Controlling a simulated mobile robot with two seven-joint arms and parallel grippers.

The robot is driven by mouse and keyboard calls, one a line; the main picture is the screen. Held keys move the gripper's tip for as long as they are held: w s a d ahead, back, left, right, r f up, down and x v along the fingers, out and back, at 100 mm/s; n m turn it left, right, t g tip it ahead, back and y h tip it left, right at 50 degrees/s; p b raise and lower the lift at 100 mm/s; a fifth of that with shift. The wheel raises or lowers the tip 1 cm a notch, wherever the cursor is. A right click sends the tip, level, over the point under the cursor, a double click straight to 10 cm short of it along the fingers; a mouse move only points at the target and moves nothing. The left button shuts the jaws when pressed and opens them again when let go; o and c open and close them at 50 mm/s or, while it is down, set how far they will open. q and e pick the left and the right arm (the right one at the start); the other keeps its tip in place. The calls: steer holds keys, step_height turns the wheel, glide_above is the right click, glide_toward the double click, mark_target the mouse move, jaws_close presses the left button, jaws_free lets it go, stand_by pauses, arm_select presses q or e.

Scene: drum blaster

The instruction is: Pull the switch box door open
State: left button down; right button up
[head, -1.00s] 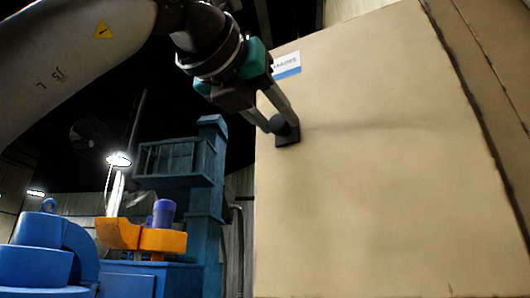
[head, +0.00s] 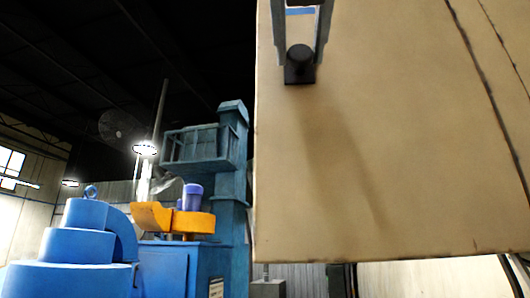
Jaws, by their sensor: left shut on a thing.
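The switch box door (head: 370,150) is a large tan panel filling the right half of the head view. Its left and bottom edges show. A black knob (head: 300,58) on a dark square base sits near its upper left, below a partly hidden blue and white label. My left gripper (head: 300,48) comes down from the top edge with one finger on each side of the knob, shut on it. The rest of that arm is out of frame. I cannot tell whether the door stands ajar. My right gripper is not in view.
A stepped blue machine (head: 90,245) stands at the lower left. Behind it are an orange part with a purple cylinder (head: 192,197) and a blue tower (head: 234,180) with a railed platform, left of the door. A pale lit area (head: 430,280) shows below the door.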

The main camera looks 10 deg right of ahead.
arm_select(q)
steer(key=shift+r, duration=0.1)
steer(key=c, duration=0.5)
jaws_free()
steer(key=shift+s, duration=0.1)
steer(key=b+v, duration=0.1)
steer(key=v, duration=1.4)
steer(key=shift+s+b, duration=0.1)
steer(key=shift+b, duration=0.2)
steer(key=shift+a, duration=0.1)
